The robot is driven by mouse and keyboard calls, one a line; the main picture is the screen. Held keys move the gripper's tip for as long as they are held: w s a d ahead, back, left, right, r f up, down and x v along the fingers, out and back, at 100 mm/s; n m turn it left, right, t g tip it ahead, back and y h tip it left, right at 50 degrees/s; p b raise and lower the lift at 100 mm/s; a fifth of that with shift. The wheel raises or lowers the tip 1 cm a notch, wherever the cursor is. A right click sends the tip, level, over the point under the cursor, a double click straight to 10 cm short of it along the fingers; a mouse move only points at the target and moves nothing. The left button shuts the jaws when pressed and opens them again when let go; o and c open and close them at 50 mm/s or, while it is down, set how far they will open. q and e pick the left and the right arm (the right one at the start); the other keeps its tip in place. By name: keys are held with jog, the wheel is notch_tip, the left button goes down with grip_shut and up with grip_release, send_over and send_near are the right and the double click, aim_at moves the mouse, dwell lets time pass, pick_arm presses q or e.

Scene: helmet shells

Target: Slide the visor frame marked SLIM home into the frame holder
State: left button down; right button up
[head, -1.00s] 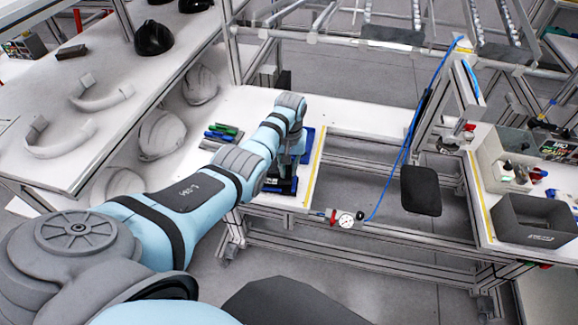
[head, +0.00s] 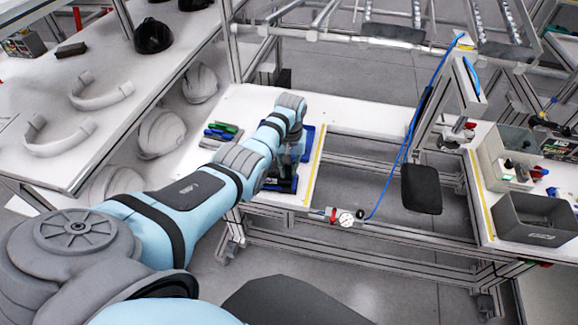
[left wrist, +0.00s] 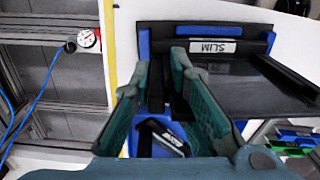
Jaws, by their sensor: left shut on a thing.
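The visor frame (left wrist: 265,85) is black, with a white SLIM label near its upper edge in the left wrist view. Blue parts of the frame holder (left wrist: 145,46) show along its upper and left edges. My left gripper (left wrist: 160,78) is shut on a dark bar at the left side of the visor frame. A blue piece with a dark labelled part shows between the fingers, lower down. In the head view my left gripper (head: 287,165) is over the blue and black holder on the white bench, largely hidden by its wrist. Seating depth cannot be told. My right gripper is not in view.
Green, blue and dark small parts (head: 220,132) lie left of the holder. A yellow strip (head: 314,170) marks the bench edge, with a pressure gauge (head: 346,219) and blue hose beyond. Grey bins (head: 535,218) stand at right; helmet shells (head: 160,132) are at left.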

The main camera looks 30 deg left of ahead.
pick_arm(q)
jog(key=shift+f+b, duration=0.55)
jog(key=shift+f, duration=0.15)
jog(key=c, duration=1.5)
grip_release()
jog(key=shift+o, duration=0.2)
notch_tip(320, 180, up, 12)
jog(key=shift+d+r, duration=0.1)
